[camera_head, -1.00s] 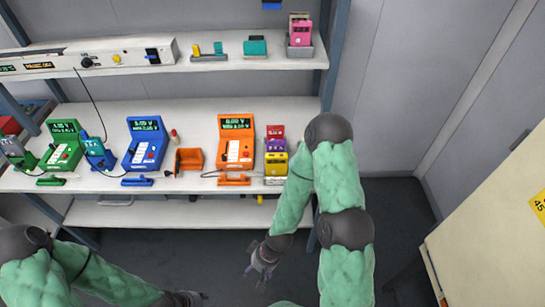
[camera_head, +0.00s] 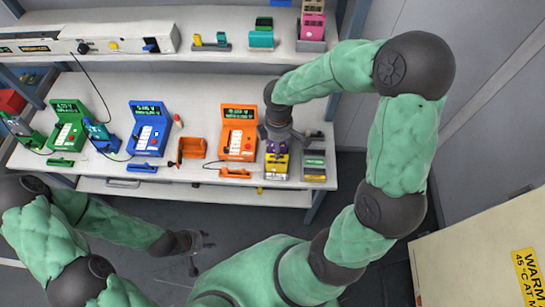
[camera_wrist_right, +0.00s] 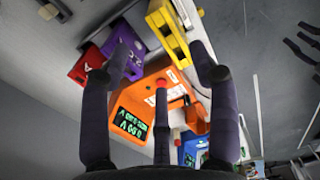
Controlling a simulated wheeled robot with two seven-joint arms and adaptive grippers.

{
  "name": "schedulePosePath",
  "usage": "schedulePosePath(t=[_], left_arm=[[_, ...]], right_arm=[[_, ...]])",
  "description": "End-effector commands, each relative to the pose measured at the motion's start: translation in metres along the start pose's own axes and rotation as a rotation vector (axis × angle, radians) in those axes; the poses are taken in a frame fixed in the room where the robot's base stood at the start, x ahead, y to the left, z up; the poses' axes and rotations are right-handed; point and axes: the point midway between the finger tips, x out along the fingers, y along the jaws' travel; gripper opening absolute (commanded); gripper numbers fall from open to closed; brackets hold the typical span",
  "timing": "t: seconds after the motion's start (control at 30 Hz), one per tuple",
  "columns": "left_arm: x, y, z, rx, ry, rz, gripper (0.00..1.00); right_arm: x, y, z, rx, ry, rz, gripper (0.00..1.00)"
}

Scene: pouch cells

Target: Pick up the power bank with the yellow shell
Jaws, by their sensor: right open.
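The yellow-shelled power bank (camera_head: 278,166) stands at the front of a row of coloured packs on the middle shelf, just right of the orange tester. It also shows in the right wrist view (camera_wrist_right: 170,38), near the top middle. My right gripper (camera_head: 278,136) is above the row, just behind the yellow pack, and hides part of the packs. In the wrist view its fingers (camera_wrist_right: 160,75) are spread with nothing between them. The yellow pack is apart from them. My left gripper (camera_head: 200,254) hangs low in front of the shelves, its fingers apart and empty.
Purple (camera_wrist_right: 122,48) and red (camera_wrist_right: 88,66) packs stand behind the yellow one. The orange tester (camera_head: 238,137) is close on its left. A grey holder (camera_head: 314,170) with packs stands on its right. The upper shelf (camera_head: 368,40) overhangs behind. Floor in front is clear.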

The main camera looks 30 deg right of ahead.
Motion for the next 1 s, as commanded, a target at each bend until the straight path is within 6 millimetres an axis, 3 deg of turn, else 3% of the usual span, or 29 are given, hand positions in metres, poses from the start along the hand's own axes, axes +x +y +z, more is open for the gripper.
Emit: schedulePosePath(t=[0.13,0.47,0.8,1.0], left_arm=[[0.007,-0.003,0.002,0.000,-0.005,0.000,0.40],[0.011,-0.004,0.001,0.000,-0.003,0.000,0.40],[0.026,-0.009,0.001,0.000,-0.003,0.000,0.40],[0.025,-0.009,0.001,0.000,-0.003,0.000,0.40]], right_arm=[[0.026,-0.001,0.000,0.001,0.000,-0.003,0.61],[0.045,-0.001,-0.001,0.003,0.002,-0.001,0.61],[0.089,-0.001,-0.005,0.004,0.002,-0.003,0.61],[0.091,-0.001,-0.005,0.003,0.003,0.000,0.61]])
